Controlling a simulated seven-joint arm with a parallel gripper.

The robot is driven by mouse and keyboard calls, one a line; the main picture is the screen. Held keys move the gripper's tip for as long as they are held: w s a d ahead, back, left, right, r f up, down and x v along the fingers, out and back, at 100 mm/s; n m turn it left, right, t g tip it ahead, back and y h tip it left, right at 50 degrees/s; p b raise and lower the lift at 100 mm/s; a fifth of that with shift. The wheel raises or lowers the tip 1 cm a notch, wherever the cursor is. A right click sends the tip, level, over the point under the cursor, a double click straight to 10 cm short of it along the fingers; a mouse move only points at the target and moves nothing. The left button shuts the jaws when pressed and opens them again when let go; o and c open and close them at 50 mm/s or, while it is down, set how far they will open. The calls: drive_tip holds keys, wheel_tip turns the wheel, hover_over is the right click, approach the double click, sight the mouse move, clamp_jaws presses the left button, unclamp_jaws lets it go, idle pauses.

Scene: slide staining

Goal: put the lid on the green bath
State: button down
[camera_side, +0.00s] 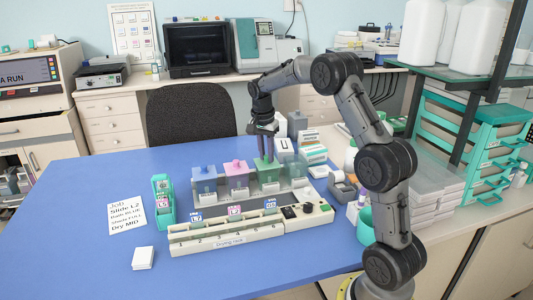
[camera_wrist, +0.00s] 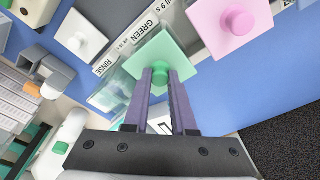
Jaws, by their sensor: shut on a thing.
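My gripper (camera_side: 264,150) points down over the row of baths and is shut on the knob of the green lid (camera_side: 267,161). In the wrist view my gripper (camera_wrist: 160,76) has a finger on either side of the knob, and the flat square green lid (camera_wrist: 165,52) shows around it. The green bath (camera_side: 269,178) is clear-walled and stands below the lid. I cannot tell whether the lid touches the bath rim.
Beside it stand a bath with a pink lid (camera_side: 236,165) and one with a blue lid (camera_side: 205,170). The drying rack (camera_side: 225,238) lies in front, with a teal slide holder (camera_side: 163,200) to the left. The blue table's left side is mostly clear.

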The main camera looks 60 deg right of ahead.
drive_tip(key=shift+f, duration=0.1)
drive_tip(key=c, duration=0.7)
unclamp_jaws()
drive_tip(key=shift+o, duration=0.2)
wheel_tip(320, 180, up, 14)
drive_tip(key=a, duration=0.2)
drive_tip(key=shift+f, duration=0.15)
